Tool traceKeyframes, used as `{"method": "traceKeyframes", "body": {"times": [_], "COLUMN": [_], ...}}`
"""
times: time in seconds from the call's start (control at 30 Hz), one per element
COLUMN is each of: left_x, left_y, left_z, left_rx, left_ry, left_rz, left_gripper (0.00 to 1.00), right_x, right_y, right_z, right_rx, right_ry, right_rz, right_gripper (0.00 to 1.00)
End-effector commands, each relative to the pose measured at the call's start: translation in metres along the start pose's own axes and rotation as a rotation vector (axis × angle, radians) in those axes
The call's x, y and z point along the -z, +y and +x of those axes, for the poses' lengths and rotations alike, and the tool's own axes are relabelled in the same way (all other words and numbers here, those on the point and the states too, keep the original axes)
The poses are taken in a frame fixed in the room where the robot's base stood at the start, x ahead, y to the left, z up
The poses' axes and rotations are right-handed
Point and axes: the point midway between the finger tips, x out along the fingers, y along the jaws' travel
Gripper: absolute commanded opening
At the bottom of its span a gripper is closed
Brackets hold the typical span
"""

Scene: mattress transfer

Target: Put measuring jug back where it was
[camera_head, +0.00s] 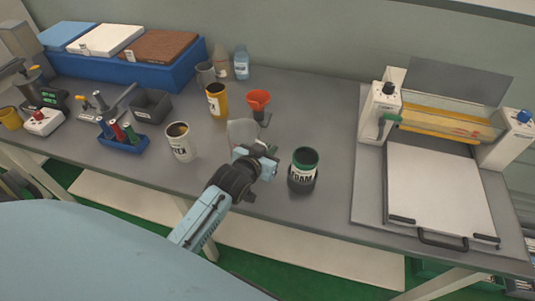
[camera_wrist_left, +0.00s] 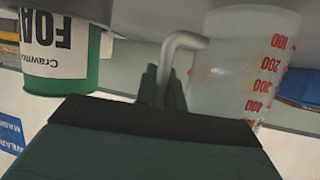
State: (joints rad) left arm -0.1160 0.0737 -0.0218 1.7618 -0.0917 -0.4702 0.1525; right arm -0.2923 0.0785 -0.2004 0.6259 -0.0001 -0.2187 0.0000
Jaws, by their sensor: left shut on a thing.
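The measuring jug (camera_head: 242,131) is translucent and stands out faintly at the middle of the grey bench. In the left wrist view my left gripper (camera_wrist_left: 165,85) is shut on the jug's handle (camera_wrist_left: 182,45). I cannot tell whether the jug touches the bench. My right gripper is not in view.
A green-and-dark FOAM can (camera_head: 303,172) stands close right of the gripper. A red funnel (camera_head: 259,102) is behind the jug. A white labelled cup (camera_head: 180,142) and a yellow cup (camera_head: 217,100) stand left. A sealing machine (camera_head: 440,180) occupies the right. Bench between can and machine is clear.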

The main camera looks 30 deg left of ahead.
Motion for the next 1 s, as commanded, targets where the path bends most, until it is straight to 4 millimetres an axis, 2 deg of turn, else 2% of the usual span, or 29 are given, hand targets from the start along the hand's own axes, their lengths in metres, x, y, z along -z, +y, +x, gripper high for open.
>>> {"method": "traceKeyframes", "body": {"times": [0.1,0.5,0.53,0.7,1.0], "left_x": [-0.013,-0.017,-0.017,-0.016,-0.012], "left_y": [0.0,0.001,0.0,0.0,0.0], "left_z": [0.005,0.007,0.007,0.007,0.005], "left_rx": [0.0,0.0,0.0,0.0,0.0], "left_ry": [0.0,0.001,0.001,0.001,0.002], "left_rz": [-0.001,-0.001,-0.001,-0.001,-0.001], "left_gripper": [0.0,0.0,0.13,0.32,0.32], "right_x": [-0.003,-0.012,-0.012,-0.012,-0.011], "right_y": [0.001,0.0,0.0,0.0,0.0], "right_z": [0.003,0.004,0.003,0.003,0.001], "right_rx": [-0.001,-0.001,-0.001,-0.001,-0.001], "right_ry": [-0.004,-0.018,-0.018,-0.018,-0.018], "right_rz": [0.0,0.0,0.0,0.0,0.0], "right_gripper": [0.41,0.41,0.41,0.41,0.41]}}
